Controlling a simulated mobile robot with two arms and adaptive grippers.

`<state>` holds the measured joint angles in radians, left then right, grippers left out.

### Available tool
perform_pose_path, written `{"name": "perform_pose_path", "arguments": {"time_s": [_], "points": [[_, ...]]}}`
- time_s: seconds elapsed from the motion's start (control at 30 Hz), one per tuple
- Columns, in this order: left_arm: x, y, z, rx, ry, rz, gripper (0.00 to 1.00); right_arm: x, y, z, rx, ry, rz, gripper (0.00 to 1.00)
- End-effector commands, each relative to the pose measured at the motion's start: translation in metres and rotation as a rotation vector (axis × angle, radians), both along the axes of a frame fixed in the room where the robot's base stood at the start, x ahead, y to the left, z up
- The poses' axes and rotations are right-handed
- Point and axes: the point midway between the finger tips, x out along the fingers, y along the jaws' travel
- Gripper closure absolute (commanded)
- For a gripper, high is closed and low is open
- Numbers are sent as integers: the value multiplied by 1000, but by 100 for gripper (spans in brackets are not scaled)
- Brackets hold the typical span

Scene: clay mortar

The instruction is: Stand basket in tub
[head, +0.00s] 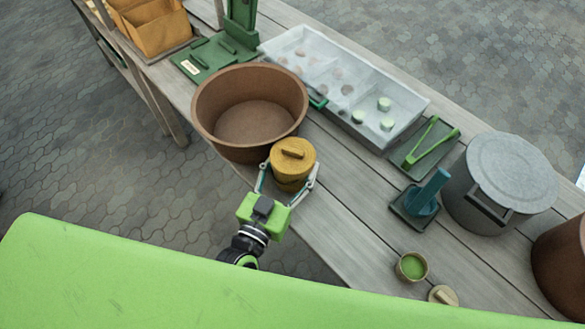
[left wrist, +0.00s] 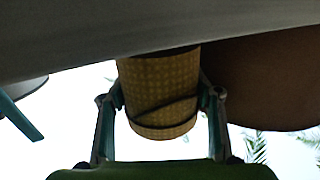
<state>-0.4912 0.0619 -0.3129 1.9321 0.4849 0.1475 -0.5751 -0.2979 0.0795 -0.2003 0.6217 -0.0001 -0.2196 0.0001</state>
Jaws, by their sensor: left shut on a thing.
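The basket is a yellow woven cylinder with a flat lid and bar handle (head: 293,156); it also shows in the left wrist view (left wrist: 160,85). My left gripper (head: 288,182) is shut on its sides, one finger on each side. The basket is upright, right beside the near right side of the tub and outside it. Whether its base touches the table cannot be told. The tub (head: 212,122) is wide, round, brown and empty, standing on the table; part of its wall shows in the left wrist view (left wrist: 265,85). My right gripper is not in view.
On the wooden table (head: 335,215) are a clear divided tray (head: 405,128), green tongs (head: 432,143), a blue-green pestle-like tool (head: 430,190), a lidded grey bin (head: 510,175), a small green-filled pot (head: 411,266) and a second brown vessel (head: 562,262). A green stand (head: 215,56) is behind the tub.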

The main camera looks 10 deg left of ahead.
Motion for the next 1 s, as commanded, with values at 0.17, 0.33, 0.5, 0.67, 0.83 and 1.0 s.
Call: {"name": "perform_pose_path", "arguments": {"time_s": [0.17,0.33,0.5,0.67,0.83,1.0], "points": [[0,0,-16,1,-1,0,64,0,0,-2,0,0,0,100],[0,0,-15,0,-2,0,64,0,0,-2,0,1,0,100],[-1,0,-19,1,-1,0,64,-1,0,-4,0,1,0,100],[-1,0,-19,1,0,0,25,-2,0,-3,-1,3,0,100],[-1,0,-19,1,0,0,25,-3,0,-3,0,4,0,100],[-3,0,-16,0,1,0,25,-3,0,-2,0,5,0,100]]}}
